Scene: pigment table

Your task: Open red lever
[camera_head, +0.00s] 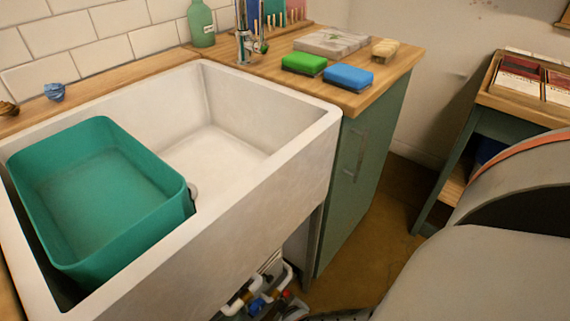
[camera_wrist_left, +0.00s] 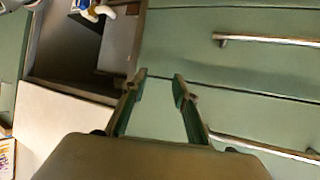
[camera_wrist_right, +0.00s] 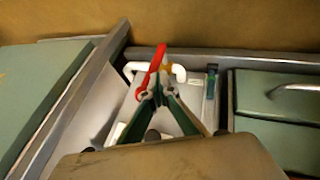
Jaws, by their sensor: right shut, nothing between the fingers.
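The red lever (camera_wrist_right: 152,70) shows in the right wrist view as a slanted red bar beside white pipes (camera_wrist_right: 178,72) under the sink. My right gripper (camera_wrist_right: 160,90) is shut and empty, its tips right at the lower part of the lever in the picture; I cannot tell whether they touch it. In the left wrist view my left gripper (camera_wrist_left: 160,78) is open and empty in front of green drawer fronts. Neither gripper shows in the head view. There, the white pipes (camera_head: 236,301) and small blue parts show under the sink; the lever is not clear.
The sink (camera_head: 255,190) holds a teal basin (camera_head: 150,245). Green cabinets (camera_head: 365,165) stand beside the pipe opening; their metal handles (camera_wrist_left: 265,41) stick out near my left gripper. Sponges (camera_head: 305,63) lie on the wooden counter. A side table (camera_head: 500,105) stands at the right.

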